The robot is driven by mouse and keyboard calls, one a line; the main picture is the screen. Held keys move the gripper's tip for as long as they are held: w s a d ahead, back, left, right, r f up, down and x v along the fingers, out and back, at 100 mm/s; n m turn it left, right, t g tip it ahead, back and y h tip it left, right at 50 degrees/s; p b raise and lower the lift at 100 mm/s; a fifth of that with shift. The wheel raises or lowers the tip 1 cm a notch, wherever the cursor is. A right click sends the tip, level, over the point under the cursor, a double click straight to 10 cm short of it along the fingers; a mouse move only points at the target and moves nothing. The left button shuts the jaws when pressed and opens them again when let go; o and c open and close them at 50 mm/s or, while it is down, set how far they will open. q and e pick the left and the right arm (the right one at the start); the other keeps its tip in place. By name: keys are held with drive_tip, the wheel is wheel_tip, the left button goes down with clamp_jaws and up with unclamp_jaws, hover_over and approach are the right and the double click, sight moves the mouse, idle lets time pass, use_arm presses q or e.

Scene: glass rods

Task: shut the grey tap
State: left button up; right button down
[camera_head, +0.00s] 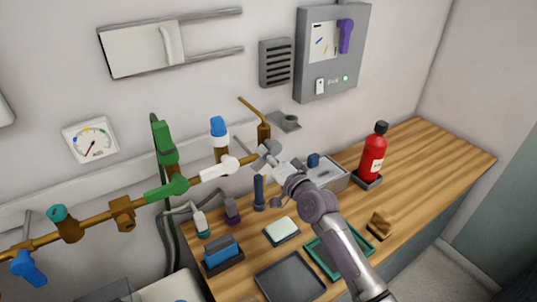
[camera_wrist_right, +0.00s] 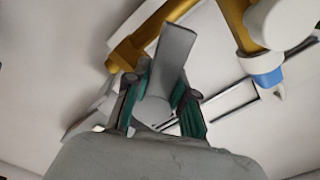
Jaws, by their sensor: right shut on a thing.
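The grey tap (camera_head: 243,147) sits at the right end of the brass pipe on the back wall. Its grey lever (camera_wrist_right: 173,62) stands out large in the right wrist view, between the two teal-padded fingers. My right gripper (camera_head: 268,155) reaches up to it from the lower right in the head view. The same gripper (camera_wrist_right: 163,102) is shut on the lever in the wrist view. The gripper hides part of the tap in the head view. My left gripper is not in view.
The brass pipe (camera_head: 97,219) also carries a white lever (camera_head: 218,169), a green lever (camera_head: 167,189) and a blue-capped valve (camera_head: 218,128) close to the left. Below, the wooden counter (camera_head: 425,150) holds trays, small items and a red extinguisher (camera_head: 373,155).

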drive_tip(key=m, duration=0.2)
drive_tip(key=r+m+p, duration=0.1)
drive_tip(key=m, duration=0.1)
drive_tip(key=shift+s+a+r+p, duration=0.1)
drive_tip(key=shift+a+p, duration=0.1)
drive_tip(key=shift+p, duration=0.1)
drive_tip(key=shift+r+m+p, duration=0.15)
drive_tip(key=shift+m+p, duration=0.3)
drive_tip(key=shift+m, duration=0.85)
drive_tip(key=c, duration=0.9)
unclamp_jaws()
drive_tip(key=shift+c, duration=0.2)
drive_tip(key=shift+s, duration=0.1)
drive_tip(key=v, duration=1.2)
